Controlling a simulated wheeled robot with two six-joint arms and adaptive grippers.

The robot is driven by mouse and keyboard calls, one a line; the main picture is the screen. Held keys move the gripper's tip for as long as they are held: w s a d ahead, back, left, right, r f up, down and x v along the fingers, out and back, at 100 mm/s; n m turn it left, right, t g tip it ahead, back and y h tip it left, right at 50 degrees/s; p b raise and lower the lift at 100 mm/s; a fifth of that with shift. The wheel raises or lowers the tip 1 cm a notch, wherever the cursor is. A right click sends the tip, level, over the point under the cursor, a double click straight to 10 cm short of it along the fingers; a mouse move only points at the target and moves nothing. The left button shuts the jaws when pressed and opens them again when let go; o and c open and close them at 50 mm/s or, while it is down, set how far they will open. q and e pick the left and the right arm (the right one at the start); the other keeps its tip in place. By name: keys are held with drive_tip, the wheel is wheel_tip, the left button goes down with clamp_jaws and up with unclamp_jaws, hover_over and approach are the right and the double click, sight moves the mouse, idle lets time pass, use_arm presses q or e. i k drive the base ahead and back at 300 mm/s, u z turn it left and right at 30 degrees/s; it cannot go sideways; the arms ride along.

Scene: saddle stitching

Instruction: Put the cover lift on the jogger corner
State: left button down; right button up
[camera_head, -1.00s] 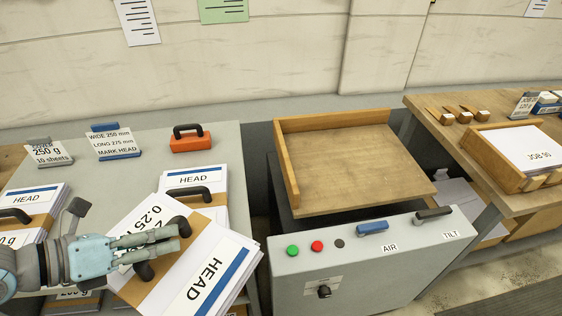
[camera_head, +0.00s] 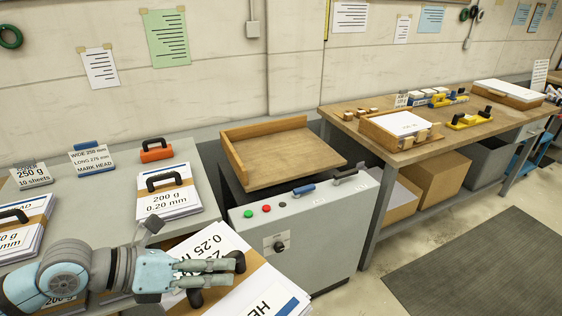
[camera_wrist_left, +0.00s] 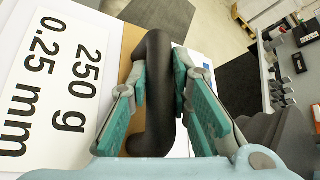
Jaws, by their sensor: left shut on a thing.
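The cover lift (camera_head: 240,288) is a tilted paper stack with a brown band, a black handle, a blue edge stripe and a HEAD label, partly cut off by the lower edge of the head view. The left wrist view shows its label (camera_wrist_left: 52,85) reading 250 g, 0.25 mm. My left gripper (camera_head: 232,264) is shut on the lift's black handle (camera_wrist_left: 154,92). The jogger (camera_head: 285,160) is a wooden tray with raised walls at its left and back, meeting in a corner (camera_head: 225,137). The tray is empty and stands beyond the lift, apart from it. My right gripper is not in view.
A grey control box (camera_head: 300,235) with buttons and levers stands in front of the tray. The left table holds another handled stack labelled 200 g (camera_head: 168,192), an orange handled block (camera_head: 156,152) and sign cards. A wooden bench (camera_head: 440,125) stands at right. The floor mat (camera_head: 470,265) is clear.

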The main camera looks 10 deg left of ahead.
sight(258, 153)
drive_tip(key=z, duration=0.6)
drive_tip(key=i, duration=0.95)
drive_tip(key=z, duration=0.4)
drive_tip(key=i, duration=1.2)
drive_tip(key=u, duration=1.05)
drive_tip(key=i, duration=0.65)
drive_tip(key=u, duration=0.55)
